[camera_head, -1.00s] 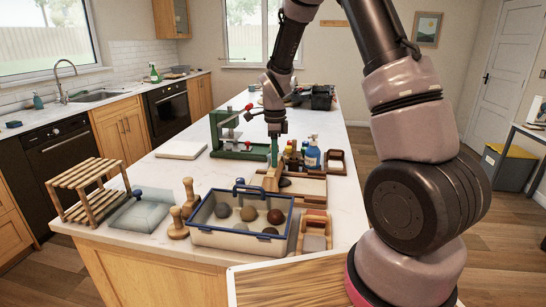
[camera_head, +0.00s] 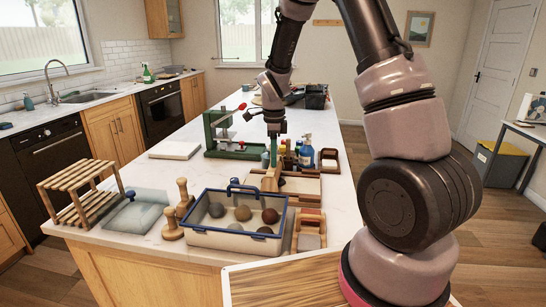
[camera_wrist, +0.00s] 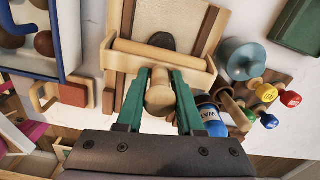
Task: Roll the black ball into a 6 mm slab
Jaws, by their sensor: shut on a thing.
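The black clay (camera_wrist: 162,41) lies on the pale cloth-covered rolling board (camera_wrist: 195,22). In the wrist view it shows just beyond the wooden roller (camera_wrist: 190,60), which partly hides it, so its full shape cannot be told. The roller lies across the board and its round wooden handle (camera_wrist: 158,98) points towards me. My gripper (camera_wrist: 160,88) has its green fingers on either side of this handle and is shut on it. In the head view my gripper (camera_head: 273,152) is over the left part of the board (camera_head: 305,196), and the roller there is mostly hidden.
A blue-rimmed crate (camera_head: 225,240) with several clay balls stands in front of the board. A green press (camera_head: 235,150) is behind left. The counter's left middle is mostly clear.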

